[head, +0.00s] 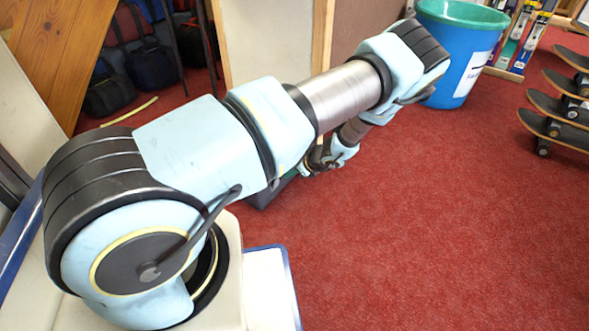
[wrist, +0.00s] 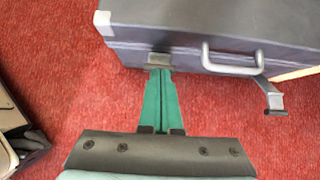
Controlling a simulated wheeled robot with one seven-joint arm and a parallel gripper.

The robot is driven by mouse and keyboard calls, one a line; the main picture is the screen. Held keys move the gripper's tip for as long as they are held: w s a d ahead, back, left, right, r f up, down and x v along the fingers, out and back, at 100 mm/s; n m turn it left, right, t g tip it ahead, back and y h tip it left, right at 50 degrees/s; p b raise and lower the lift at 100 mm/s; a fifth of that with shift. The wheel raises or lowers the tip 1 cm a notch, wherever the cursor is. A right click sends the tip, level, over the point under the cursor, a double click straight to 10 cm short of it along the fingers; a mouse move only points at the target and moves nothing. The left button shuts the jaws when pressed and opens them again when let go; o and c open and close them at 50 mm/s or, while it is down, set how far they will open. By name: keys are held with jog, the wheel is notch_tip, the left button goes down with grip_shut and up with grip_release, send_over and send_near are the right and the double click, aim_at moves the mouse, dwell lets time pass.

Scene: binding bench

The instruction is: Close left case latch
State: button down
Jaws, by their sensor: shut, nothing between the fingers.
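In the wrist view a dark grey case (wrist: 180,27) lies at the top, its front side with a grey handle (wrist: 232,68) facing me. The left case latch (wrist: 158,60) is a small metal plate at the case's front edge, left of the handle. My gripper (wrist: 159,72) has its green fingers together and empty, with the tips right at this latch. Whether they touch it, and whether it is fully closed, I cannot tell. The right latch (wrist: 272,97) sticks out from the case, swung open. In the head view my arm hides most of the case.
Red carpet surrounds the case, with open floor to the right in the head view. Dark bags (head: 110,90) lie at the back left.

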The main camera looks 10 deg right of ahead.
jog(key=shift+w+a+r+g+h+p, duration=0.3)
jog(key=shift+w+a+p, duration=0.15)
jog(key=shift+w+a, duration=0.05)
jog(key=shift+r, duration=0.1)
jog(key=shift+r+p, duration=0.75)
jog(key=s+d+r+p, duration=0.3)
jog(key=s+d+r, duration=0.4)
jog(key=r, duration=0.1)
jog(key=shift+s+p, duration=0.3)
jog(key=shift+d, duration=0.1)
